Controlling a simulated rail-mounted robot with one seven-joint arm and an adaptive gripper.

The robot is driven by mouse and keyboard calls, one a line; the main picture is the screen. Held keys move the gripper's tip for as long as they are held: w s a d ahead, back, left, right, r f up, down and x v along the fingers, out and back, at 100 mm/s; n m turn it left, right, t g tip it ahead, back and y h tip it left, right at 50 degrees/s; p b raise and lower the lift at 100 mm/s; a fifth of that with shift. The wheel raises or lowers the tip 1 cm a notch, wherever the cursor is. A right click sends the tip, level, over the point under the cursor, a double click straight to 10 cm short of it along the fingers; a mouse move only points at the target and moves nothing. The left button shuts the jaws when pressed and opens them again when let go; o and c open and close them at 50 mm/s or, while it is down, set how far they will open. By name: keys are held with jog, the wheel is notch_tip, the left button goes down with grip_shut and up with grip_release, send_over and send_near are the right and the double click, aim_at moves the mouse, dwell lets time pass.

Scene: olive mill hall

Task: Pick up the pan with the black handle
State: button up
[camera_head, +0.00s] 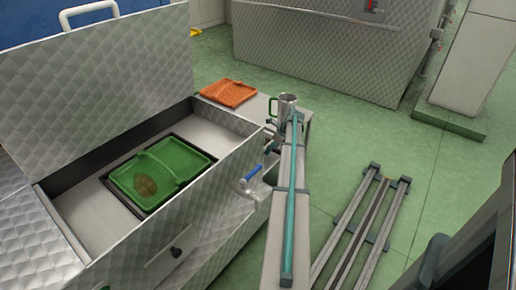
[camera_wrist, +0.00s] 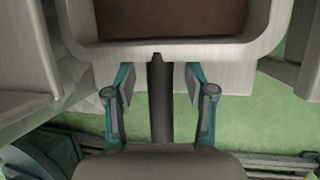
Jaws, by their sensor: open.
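In the wrist view a shallow pan with a pale grey rim (camera_wrist: 180,48) and a brown inside fills the top middle. Its black handle (camera_wrist: 159,100) points down the picture towards my palm. My gripper (camera_wrist: 159,84) is open, with one teal-and-grey finger on each side of the handle. A gap shows between the handle and each finger. I cannot tell how the fingers stand in height against the handle. I cannot make out this pan or my gripper surely in the head view.
In the head view a green tray (camera_head: 190,155) lies inside an open metal bin (camera_head: 225,175). Grey rails (camera_head: 338,238) lie on the green floor (camera_head: 345,140), which is otherwise fairly clear.

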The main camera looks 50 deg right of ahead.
grip_shut()
jog(key=shift+r, duration=0.15)
dwell(0.4)
